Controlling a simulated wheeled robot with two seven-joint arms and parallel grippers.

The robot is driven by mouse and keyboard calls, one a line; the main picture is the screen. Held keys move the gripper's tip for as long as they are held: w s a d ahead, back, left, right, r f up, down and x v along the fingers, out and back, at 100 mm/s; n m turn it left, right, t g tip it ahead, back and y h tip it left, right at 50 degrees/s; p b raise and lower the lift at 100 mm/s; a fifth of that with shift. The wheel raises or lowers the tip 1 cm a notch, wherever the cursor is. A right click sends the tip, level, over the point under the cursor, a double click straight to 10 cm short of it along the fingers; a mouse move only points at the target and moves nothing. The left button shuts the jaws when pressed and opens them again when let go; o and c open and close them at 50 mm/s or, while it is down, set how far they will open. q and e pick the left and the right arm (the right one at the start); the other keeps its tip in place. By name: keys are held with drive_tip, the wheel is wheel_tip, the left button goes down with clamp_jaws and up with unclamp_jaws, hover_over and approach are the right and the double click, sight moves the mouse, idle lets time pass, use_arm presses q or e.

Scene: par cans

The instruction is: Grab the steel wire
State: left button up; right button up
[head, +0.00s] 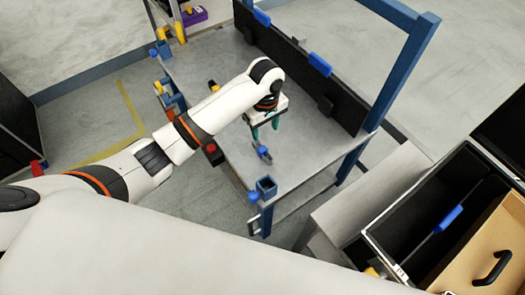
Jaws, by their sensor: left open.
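My left gripper (265,132) hangs over the grey worktable (205,65), its teal fingertips pointing down and apart. It is open, and I see nothing between its fingers. A small blue and grey piece (264,153) lies on the table just below and in front of the fingertips. I cannot make out a steel wire for certain; the small piece is too small to identify. My right gripper is not in view.
A dark panel (290,65) with blue clips runs along the table's right side, beside a blue frame post (403,70). A blue square socket (266,187) is at the near corner. An open dark case (440,205) stands at the lower right.

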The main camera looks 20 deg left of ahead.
sight(262, 149)
use_arm(q)
wheel_tip(262, 149, down, 6)
drive_tip(key=shift+f+b, duration=0.1)
drive_tip(key=shift+b, duration=0.35)
drive_tip(key=f, duration=0.4)
drive_tip(key=shift+s+a+f+b, duration=0.1)
drive_tip(key=shift+s+a+b, duration=0.15)
drive_tip(key=shift+a+b, duration=0.1)
drive_tip(key=shift+f, duration=0.55)
drive_tip(key=shift+c, duration=0.5)
drive_tip(key=c, duration=1)
drive_tip(key=shift+r, duration=0.1)
